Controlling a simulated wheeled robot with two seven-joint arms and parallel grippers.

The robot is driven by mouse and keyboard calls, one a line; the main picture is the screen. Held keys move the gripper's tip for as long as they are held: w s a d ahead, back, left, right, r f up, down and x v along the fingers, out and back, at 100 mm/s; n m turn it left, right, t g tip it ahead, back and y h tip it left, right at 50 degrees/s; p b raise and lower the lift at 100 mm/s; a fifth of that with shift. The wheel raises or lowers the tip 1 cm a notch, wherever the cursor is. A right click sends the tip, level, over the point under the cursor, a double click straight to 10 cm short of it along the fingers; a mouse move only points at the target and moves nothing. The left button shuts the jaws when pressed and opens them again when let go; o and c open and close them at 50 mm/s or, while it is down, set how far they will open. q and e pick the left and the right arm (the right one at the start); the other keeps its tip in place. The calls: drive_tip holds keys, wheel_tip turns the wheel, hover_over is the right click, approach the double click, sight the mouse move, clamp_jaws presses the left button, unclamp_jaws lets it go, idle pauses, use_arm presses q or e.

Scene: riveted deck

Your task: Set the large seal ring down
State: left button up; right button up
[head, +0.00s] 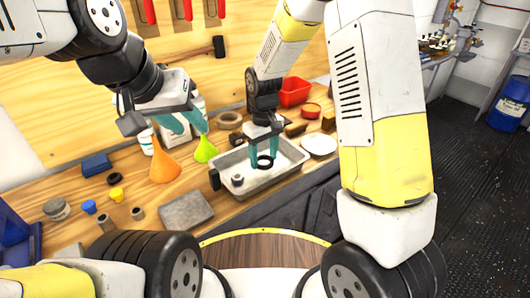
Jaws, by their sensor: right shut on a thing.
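The large seal ring (265,166) is a black ring at the tips of my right gripper (263,157). The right gripper points down with its teal fingers on the ring, over the grey metal tray (283,172). I cannot tell whether the ring touches the tray floor. My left gripper (186,127) is over the left part of the bench, above the orange funnel and beside the green one. Its teal fingers are apart with nothing seen between them.
An orange funnel (163,167) and a green funnel (206,151) stand left of the tray. A small dark part (238,180) lies in the tray's left end. A white plate (319,145) and a red bin (294,92) are to the right. A grey slab (186,210) lies in front.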

sight(264, 176)
drive_tip(key=shift+f, duration=2.5)
drive_tip(key=shift+f, duration=0.1)
drive_tip(key=o, duration=1.3)
drive_tip(key=shift+o, duration=0.2)
